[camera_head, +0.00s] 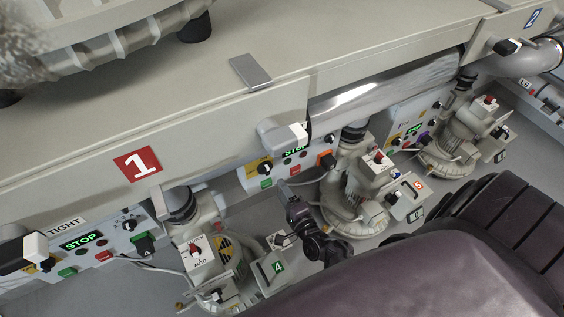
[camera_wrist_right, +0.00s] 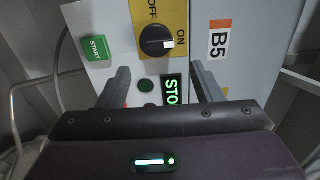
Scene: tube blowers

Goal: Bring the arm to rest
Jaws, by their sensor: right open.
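My right gripper (camera_head: 293,208) is in the lower middle of the head view, between the blower marked 4 and the blower marked 5, in front of the control panels. In the right wrist view, my right gripper (camera_wrist_right: 162,85) has its two fingers apart, with nothing held between them. Beyond the fingers is a control panel (camera_wrist_right: 117,25) with a black OFF/ON knob (camera_wrist_right: 156,41), a green START button (camera_wrist_right: 96,47) and a lit green STOP display (camera_wrist_right: 171,90). I cannot tell whether the fingertips touch the panel. My left gripper is not in view.
The blower marked 4 (camera_head: 207,258) stands left of my gripper, the blower marked 5 (camera_head: 352,190) right of it. A long beige bench (camera_head: 200,110) with a red 1 sign (camera_head: 138,164) overhangs the panels. Thin cables hang near the blowers. Grey floor shows between them.

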